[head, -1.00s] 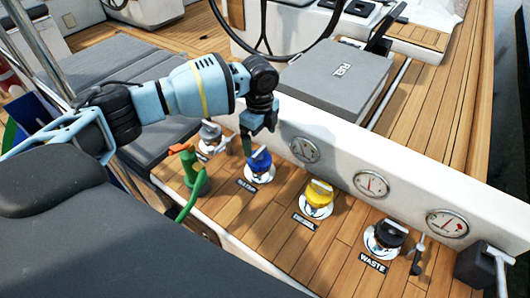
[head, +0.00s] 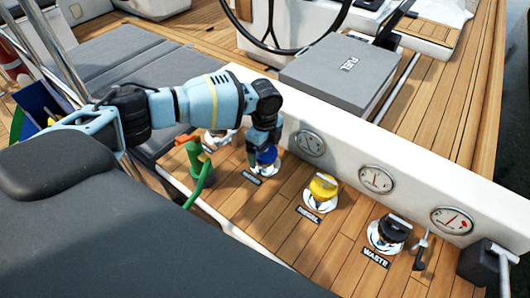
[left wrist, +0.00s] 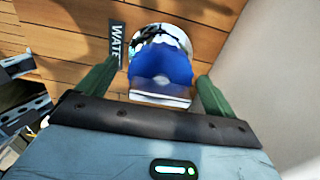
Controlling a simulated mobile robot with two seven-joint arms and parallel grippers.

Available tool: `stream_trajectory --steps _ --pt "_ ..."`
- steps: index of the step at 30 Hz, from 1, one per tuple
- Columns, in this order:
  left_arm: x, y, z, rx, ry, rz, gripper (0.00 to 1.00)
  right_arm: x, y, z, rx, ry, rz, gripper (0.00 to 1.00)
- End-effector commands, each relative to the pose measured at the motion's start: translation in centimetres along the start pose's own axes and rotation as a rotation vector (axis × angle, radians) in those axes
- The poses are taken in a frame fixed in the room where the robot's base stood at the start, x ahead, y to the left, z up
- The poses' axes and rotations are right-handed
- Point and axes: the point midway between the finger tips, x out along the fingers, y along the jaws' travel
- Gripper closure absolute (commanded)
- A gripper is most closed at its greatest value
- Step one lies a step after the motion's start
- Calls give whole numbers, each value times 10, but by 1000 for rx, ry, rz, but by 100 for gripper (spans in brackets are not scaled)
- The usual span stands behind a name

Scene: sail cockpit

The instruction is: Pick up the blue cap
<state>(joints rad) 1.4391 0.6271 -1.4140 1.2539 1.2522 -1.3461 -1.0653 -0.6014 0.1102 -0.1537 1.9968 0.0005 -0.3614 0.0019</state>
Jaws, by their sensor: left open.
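The blue cap (head: 266,155) sits on its round metal fitting on the wooden deck, beside the label WATER. In the left wrist view the blue cap (left wrist: 160,68) lies between the two green fingers of my left gripper (left wrist: 157,88), with a gap to each finger. My left gripper (head: 257,148) is open and comes down on the blue cap from above, hiding part of it in the head view. My right gripper is not in view.
A yellow cap (head: 323,187) and a black cap (head: 392,229) stand to the right along the deck. A green nozzle with a hose (head: 197,160) is close on the left. A white wall with gauges (head: 376,179) rises just behind the caps.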

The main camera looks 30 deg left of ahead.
Motion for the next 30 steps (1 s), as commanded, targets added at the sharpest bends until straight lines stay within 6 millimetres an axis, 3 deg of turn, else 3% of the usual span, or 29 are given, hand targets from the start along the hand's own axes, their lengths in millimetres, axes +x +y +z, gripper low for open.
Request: stream_trajectory --steps 7,19,30 --pt "1 0 0 0 1 -2 8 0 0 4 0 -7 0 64" --pt "1 0 0 0 0 -1 60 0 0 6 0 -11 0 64" --pt "-4 -1 0 0 1 -2 61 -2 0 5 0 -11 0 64"
